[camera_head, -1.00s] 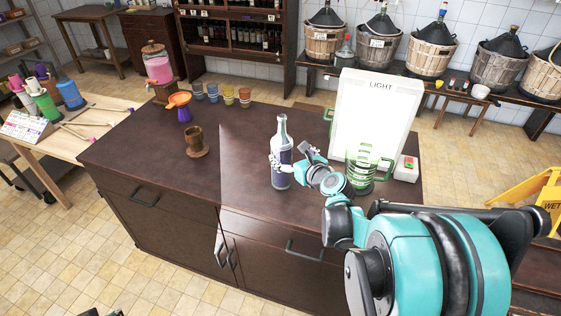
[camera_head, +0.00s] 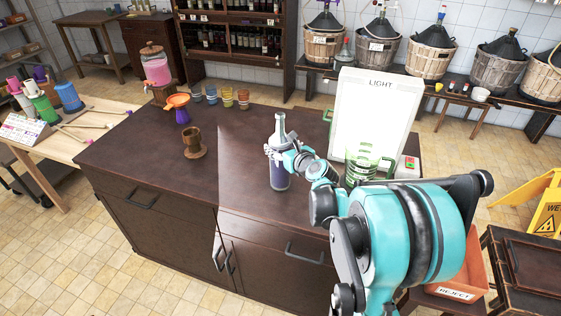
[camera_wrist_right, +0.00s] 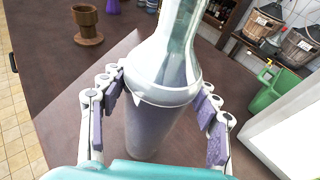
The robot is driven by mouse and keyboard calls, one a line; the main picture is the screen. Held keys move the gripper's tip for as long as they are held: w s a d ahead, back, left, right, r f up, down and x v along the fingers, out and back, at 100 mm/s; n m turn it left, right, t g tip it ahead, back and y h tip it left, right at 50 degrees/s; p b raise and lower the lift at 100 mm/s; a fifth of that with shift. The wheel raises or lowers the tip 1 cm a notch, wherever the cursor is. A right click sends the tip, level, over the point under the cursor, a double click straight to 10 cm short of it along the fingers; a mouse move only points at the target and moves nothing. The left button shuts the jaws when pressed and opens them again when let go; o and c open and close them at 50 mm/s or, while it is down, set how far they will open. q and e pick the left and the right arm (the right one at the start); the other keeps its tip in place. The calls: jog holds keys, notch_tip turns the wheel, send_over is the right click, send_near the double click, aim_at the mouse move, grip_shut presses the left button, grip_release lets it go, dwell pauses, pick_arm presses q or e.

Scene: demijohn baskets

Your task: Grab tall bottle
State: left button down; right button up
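The tall bottle (camera_head: 279,178) is clear glass at the neck with a greyish-purple body. It stands upright on the dark brown counter (camera_head: 240,165). In the right wrist view the bottle (camera_wrist_right: 160,110) fills the middle, its base partly hidden low in the picture. My right gripper (camera_head: 279,153) is at the bottle's upper body. In the wrist view its fingers (camera_wrist_right: 162,100) are spread on both sides of the bottle, the upper pads close to the glass and the lower pads apart from it. My left gripper is not in view.
A wooden cup (camera_head: 194,142), a purple funnel-like piece with orange top (camera_head: 180,108) and several small cups stand to the left. The counter's front middle is clear.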

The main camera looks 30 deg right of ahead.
aim_at(283, 137)
jog(key=c, duration=1)
jog(key=shift+w+r, duration=0.1)
jog(key=shift+r, duration=0.1)
jog(key=shift+r+p, duration=1.1)
jog(key=shift+r, duration=0.8)
jog(key=s+d+r+p, duration=0.1)
jog(key=s+d+r, duration=0.1)
jog(key=d, duration=0.3)
jog(key=s+d+r+p, duration=0.2)
jog(key=d+r, duration=0.2)
jog(key=d, duration=0.1)
jog(key=shift+s+d+r, duration=0.25)
jog(key=shift+d+r, duration=0.1)
